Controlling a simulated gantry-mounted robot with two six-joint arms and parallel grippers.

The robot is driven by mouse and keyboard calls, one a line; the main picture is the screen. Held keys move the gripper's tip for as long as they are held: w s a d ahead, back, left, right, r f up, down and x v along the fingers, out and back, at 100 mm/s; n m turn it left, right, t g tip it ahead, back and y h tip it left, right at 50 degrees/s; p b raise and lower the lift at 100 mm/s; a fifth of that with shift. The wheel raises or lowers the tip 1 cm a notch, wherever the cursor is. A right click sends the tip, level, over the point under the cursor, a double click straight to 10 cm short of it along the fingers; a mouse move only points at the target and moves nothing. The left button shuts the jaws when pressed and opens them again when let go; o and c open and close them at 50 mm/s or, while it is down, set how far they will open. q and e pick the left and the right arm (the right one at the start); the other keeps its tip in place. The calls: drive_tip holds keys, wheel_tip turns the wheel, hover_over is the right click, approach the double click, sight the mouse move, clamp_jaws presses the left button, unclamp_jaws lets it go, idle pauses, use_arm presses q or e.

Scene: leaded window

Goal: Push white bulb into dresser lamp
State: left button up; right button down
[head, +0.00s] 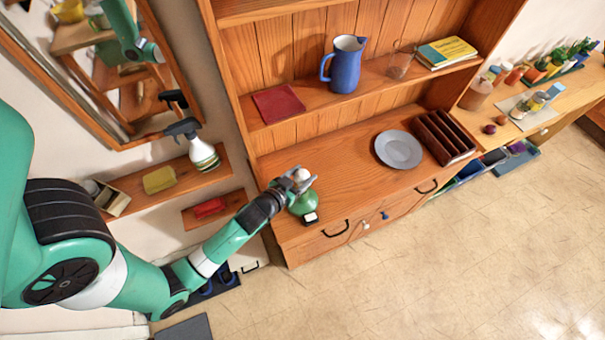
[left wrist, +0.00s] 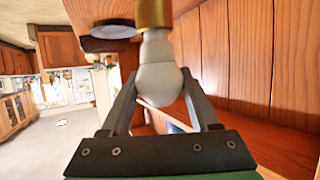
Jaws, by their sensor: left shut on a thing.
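The white bulb (head: 301,175) is between the fingers of my left gripper (head: 302,184), above the green lamp (head: 303,204) at the left front of the dresser. In the left wrist view, both fingers of the left gripper (left wrist: 163,105) are closed around the round part of the bulb (left wrist: 158,78). The bulb's narrow neck meets a brass-coloured cylinder (left wrist: 153,14) at the top of that view. I cannot tell whether this is the bulb's cap or the lamp's socket, nor how deep the bulb sits. My right gripper is not in view.
The dresser top (head: 340,160) is clear right of the lamp up to a grey plate (head: 399,149) and a brown rack (head: 442,137). A blue jug (head: 344,65) and a red book (head: 278,103) are on the shelf above. A spray bottle (head: 201,152) stands on the left wall shelf.

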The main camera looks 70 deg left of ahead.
use_arm(q)
drive_tip(key=shift+f, duration=0.15)
drive_tip(key=o, duration=1.4)
drive_tip(key=shift+o, duration=0.3)
wheel_tip(320, 180, up, 9)
drive_tip(key=p, duration=0.8)
